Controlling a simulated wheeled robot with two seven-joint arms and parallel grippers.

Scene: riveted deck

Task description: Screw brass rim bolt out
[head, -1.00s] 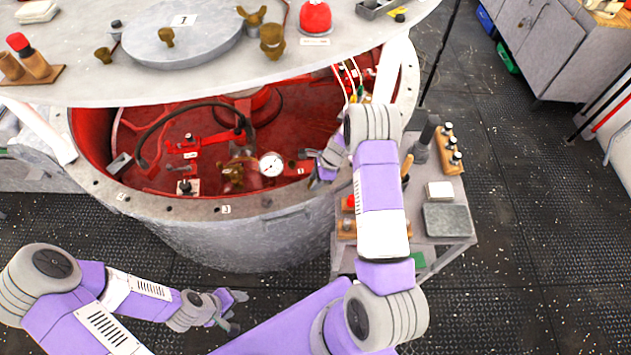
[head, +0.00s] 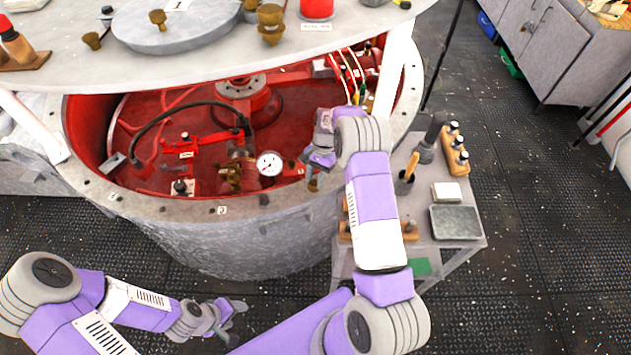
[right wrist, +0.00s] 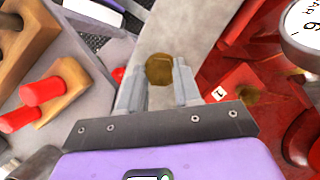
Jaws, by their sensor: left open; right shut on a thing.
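The brass rim bolt (right wrist: 159,69) shows its brass head between my right gripper's fingertips in the right wrist view, over the pale rim. In the head view the brass piece (head: 313,184) hangs below the right gripper (head: 316,166) at the right part of the vessel's rim (head: 262,205). The right gripper is shut on it. I cannot tell whether its lower end is still in the rim hole. My left gripper (head: 236,311) is open and empty, low over the floor in front of the vessel.
A raised lid (head: 85,55) with brass fittings hangs over the red interior (head: 275,130). A pressure gauge (head: 270,163) stands inside, close left of my right gripper. A tool trolley (head: 457,258) with a grey tray (head: 456,222) stands at the right.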

